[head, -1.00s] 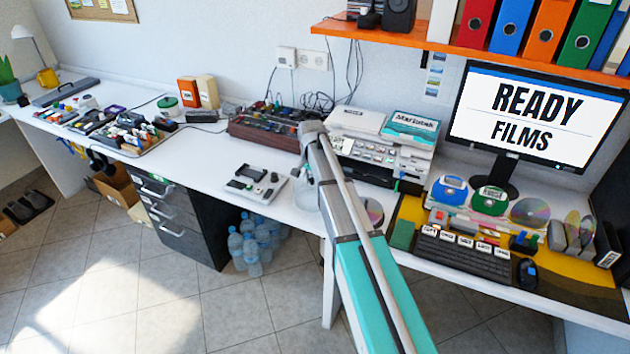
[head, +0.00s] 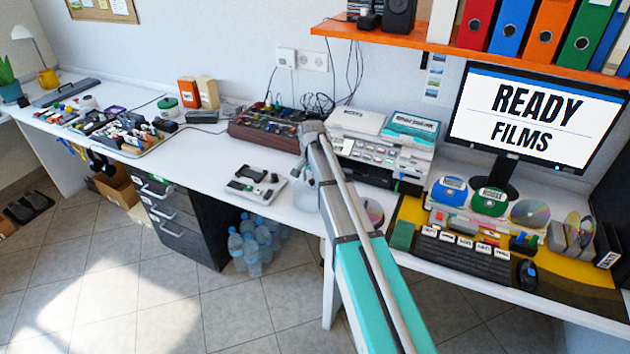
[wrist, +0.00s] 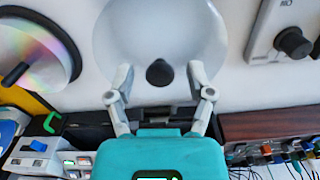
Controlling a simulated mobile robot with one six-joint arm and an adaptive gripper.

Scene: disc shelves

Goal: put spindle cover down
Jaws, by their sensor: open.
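The spindle cover (wrist: 160,30) is a pale, translucent round cover with a black knob (wrist: 160,73), at the top middle of the wrist view. In the head view the cover (head: 306,197) shows on the white desk, partly hidden behind my arm. My gripper (wrist: 159,80) is open, with one finger on each side of the knob and a gap on both sides. A disc spindle (wrist: 58,28) with a shiny disc and a black post stands left of the cover in the wrist view. In the head view its disc (head: 374,211) is partly hidden by my arm.
A grey device (head: 255,186) with black parts lies left of the cover. A brown mixer box (head: 265,130) and a white printer (head: 385,145) stand behind. A keyboard (head: 465,255) and disc stands are at right. The desk's front edge is close to the cover.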

